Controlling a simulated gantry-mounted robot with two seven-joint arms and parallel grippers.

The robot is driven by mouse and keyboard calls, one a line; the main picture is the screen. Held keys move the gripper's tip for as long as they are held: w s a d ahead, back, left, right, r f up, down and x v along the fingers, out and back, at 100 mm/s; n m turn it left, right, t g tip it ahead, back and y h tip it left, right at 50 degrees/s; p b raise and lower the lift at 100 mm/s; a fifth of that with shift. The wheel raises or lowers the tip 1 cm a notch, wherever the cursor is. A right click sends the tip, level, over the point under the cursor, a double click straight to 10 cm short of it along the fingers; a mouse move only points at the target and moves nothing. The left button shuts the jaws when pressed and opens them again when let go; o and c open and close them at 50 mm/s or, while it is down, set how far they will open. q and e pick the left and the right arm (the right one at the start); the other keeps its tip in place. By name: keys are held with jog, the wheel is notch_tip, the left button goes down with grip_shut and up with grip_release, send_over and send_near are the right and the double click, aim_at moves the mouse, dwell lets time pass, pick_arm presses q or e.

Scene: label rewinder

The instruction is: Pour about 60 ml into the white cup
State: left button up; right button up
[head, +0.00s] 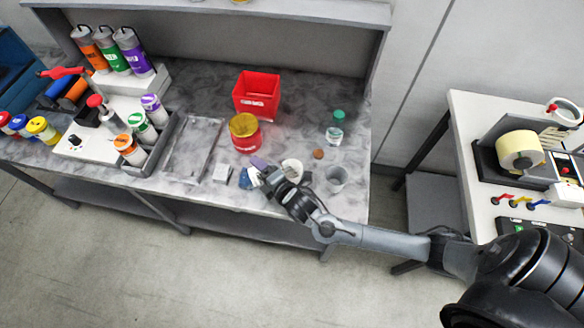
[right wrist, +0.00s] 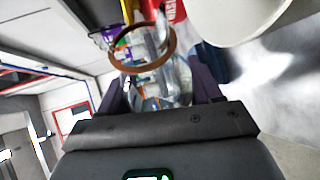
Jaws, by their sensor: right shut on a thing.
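The white cup (head: 293,167) stands near the front edge of the bench, just right of my right gripper (head: 262,172). Its pale side also fills the top right of the right wrist view (right wrist: 245,18). In the right wrist view my right gripper (right wrist: 160,95) is shut on a clear vessel (right wrist: 172,72) with a brown ring at its mouth (right wrist: 120,68). The vessel is see-through, so its fill level cannot be told. In the head view the gripper mostly hides it. My left gripper is not in view.
A grey cup (head: 337,178), a brown disc (head: 318,154) and a green-capped clear bottle (head: 335,130) stand to the right. A red tub with a yellow lid (head: 245,134) and a red bin (head: 257,94) stand behind. A blue item (head: 246,178) lies left of the gripper.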

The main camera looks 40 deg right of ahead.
jog(key=shift+w+a+r+n+g+h, duration=0.2)
jog(key=shift+a+r+n+g+h, duration=0.1)
jog(key=shift+a+r+n+h, duration=0.3)
jog(key=shift+d+r+n+p, duration=0.2)
jog(key=shift+r+n+p, duration=0.2)
jog(key=shift+p, duration=0.75)
jog(key=shift+f, duration=0.45)
jog(key=shift+d+g+p, duration=0.1)
jog(key=shift+g+p, duration=0.2)
jog(key=shift+p, duration=0.15)
jog(key=shift+r+n+p, duration=0.25)
jog(key=shift+n+p, duration=0.05)
jog(key=shift+p, duration=0.2)
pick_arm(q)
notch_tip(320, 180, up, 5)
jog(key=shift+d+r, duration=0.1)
pick_arm(e)
jog(key=shift+f, duration=0.15)
